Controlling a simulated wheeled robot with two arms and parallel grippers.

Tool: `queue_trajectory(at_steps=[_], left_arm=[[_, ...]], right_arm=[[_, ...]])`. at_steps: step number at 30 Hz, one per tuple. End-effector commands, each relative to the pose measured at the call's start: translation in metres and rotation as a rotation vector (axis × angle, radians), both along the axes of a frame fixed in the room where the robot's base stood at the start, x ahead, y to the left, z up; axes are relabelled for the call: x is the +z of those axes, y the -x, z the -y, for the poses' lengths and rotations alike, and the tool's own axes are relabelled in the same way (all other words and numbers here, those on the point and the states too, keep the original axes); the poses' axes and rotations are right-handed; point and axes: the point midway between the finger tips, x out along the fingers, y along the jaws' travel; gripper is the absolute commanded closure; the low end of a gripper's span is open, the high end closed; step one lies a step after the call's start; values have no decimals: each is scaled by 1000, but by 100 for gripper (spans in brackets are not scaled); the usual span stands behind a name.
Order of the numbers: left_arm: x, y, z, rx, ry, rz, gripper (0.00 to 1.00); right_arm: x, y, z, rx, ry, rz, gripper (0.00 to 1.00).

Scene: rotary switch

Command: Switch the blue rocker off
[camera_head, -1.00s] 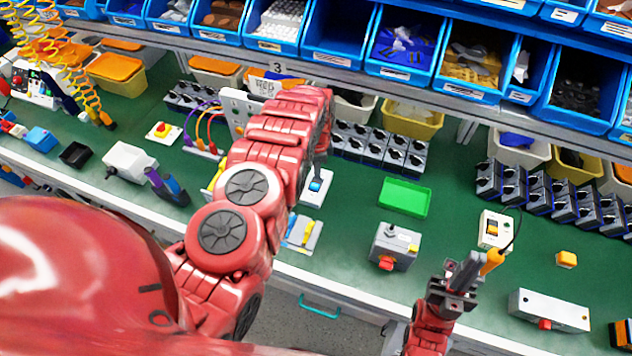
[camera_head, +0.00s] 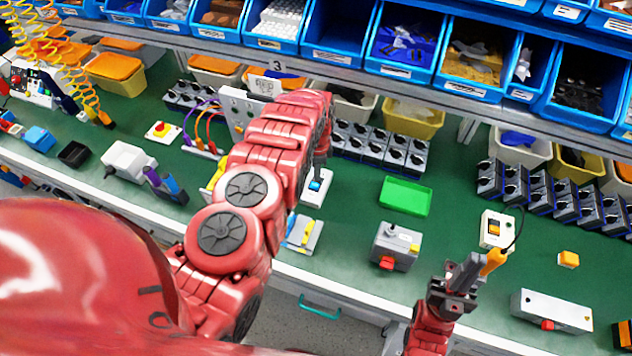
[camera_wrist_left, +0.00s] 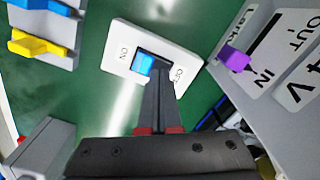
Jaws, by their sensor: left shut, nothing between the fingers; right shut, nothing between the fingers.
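The blue rocker (camera_head: 315,185) sits on a white plate (camera_head: 312,199) on the green bench, partly behind my left arm. In the left wrist view the blue rocker (camera_wrist_left: 143,65) shows beside my fingertips, on the white plate (camera_wrist_left: 119,42) marked ON at the left and OFF at the right. My left gripper (camera_wrist_left: 160,66) is shut and empty, its tips over the OFF side of the rocker. Whether they touch it I cannot tell. It also shows in the head view (camera_head: 320,163). My right gripper (camera_head: 470,266) is shut and empty, over the bench's front edge.
A panel with labels and a purple plug (camera_wrist_left: 235,60) stands close at the right in the left wrist view. A blue and yellow device (camera_head: 302,234) lies nearer the front edge. A green tray (camera_head: 404,196) and a grey box with a red button (camera_head: 395,246) stand to the right.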

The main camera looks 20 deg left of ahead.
Motion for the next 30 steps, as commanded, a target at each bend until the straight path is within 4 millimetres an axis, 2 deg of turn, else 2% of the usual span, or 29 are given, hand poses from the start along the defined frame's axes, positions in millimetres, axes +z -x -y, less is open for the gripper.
queue_trajectory(at_steps=[9, 14, 30], left_arm=[[-5, 0, 0, 0, 0, -1, 100], [-1, 0, 0, 0, 0, -1, 100], [45, 0, 0, -1, 0, 0, 100]], right_arm=[[-3, 0, 0, 0, 0, 0, 100], [-1, 0, 0, 0, 0, 0, 100], [23, 0, 0, 0, 0, 0, 100]])
